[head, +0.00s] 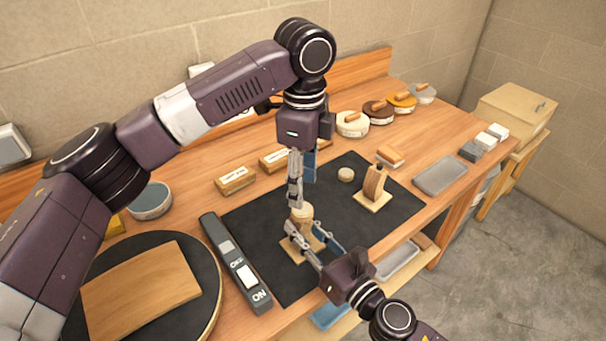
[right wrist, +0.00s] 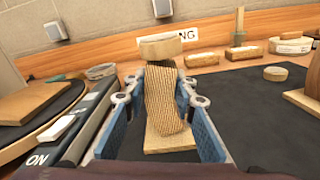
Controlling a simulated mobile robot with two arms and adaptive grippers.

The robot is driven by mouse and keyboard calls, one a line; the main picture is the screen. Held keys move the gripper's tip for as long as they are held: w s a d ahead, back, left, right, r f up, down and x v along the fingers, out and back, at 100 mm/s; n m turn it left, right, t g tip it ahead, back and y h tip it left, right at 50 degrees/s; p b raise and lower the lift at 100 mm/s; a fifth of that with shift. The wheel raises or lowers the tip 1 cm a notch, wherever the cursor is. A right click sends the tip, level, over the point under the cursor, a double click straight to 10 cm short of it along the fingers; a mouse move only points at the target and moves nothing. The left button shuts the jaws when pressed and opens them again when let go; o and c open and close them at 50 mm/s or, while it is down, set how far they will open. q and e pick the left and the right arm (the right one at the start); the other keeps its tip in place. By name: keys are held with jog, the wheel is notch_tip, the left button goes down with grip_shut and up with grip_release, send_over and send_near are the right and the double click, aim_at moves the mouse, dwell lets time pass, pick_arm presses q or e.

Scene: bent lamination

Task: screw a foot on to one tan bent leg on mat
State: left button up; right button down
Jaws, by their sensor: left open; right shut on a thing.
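A tan woven bent leg (right wrist: 163,105) stands upright on a square wooden base (right wrist: 168,140) on the black mat (head: 410,207). A round wooden foot (head: 303,212) is at its top; it looks slightly tilted in the right wrist view (right wrist: 160,46), and I cannot tell how far it is threaded. My right gripper (head: 306,234) is shut on the leg, a finger on each side below the foot. My left gripper (head: 302,190) is open and points down just above the foot, apart from it as far as I can see. Another foot (head: 345,174) lies loose on the mat.
A brown bent piece (head: 374,183) on a wooden base stands at the mat's right. A grey switch bar (head: 235,262) borders the mat's left, beside a round turntable (head: 200,255) with a board. Labelled blocks (head: 236,180) and lidded jars (head: 352,124) line the back. A grey tray (head: 440,175) is right.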

aim_at(303, 209)
pick_arm(q)
jog(key=n, duration=0.5)
jog(key=shift+r, duration=0.15)
pick_arm(e)
jog(key=shift+s+f, duration=0.1)
jog(key=shift+f, duration=0.1)
pick_arm(q)
jog(key=n, duration=0.3)
jog(key=shift+r, duration=0.15)
jog(key=n, duration=0.7)
jog(key=shift+r, duration=0.2)
jog(key=n, duration=0.7)
jog(key=shift+r+n, duration=0.25)
jog(key=shift+n, duration=0.15)
jog(key=n, duration=0.6)
jog(key=shift+r+n, duration=0.15)
jog(key=shift+n, duration=0.15)
jog(key=shift+s+f, duration=0.1)
jog(key=shift+f, duration=3.9)
